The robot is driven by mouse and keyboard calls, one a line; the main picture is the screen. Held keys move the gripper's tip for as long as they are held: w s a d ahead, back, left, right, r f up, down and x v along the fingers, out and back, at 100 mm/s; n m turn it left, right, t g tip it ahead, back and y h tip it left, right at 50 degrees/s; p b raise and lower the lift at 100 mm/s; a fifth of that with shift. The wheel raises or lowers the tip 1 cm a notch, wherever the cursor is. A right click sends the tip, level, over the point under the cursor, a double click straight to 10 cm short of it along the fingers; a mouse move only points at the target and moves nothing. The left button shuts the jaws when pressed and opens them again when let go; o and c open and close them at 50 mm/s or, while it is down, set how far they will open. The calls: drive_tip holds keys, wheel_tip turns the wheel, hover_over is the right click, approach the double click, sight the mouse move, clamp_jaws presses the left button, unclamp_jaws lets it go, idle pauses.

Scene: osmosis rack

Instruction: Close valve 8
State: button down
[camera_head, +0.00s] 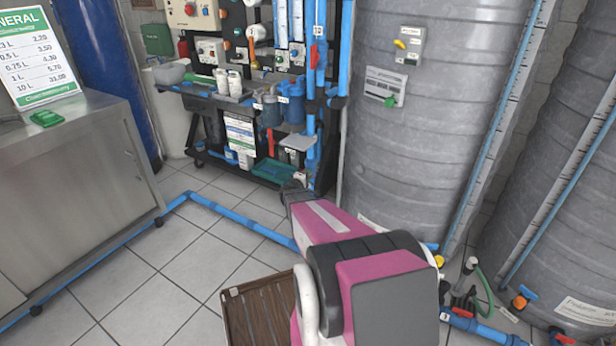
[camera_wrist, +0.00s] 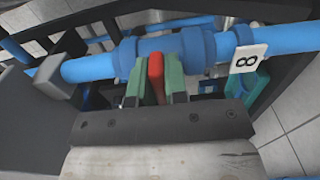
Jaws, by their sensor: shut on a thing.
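Valve 8 shows in the wrist view as a blue pipe fitting (camera_wrist: 190,50) with a red handle (camera_wrist: 156,70). A white tag (camera_wrist: 248,58) marked 8 hangs on the pipe to its right. My gripper (camera_wrist: 158,85) has its green fingers on both sides of the red handle and is shut on it.
A blue pipe (camera_head: 235,217) runs along the tiled floor. Large grey tanks (camera_head: 430,150) stand at the right. A metal cabinet (camera_head: 75,190) stands at the left. A brown crate (camera_head: 262,312) is on the floor beside my arm.

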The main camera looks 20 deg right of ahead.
drive_tip(key=c, duration=1.1)
unclamp_jaws()
drive_tip(key=shift+c, duration=0.2)
drive_tip(key=v, duration=1.1)
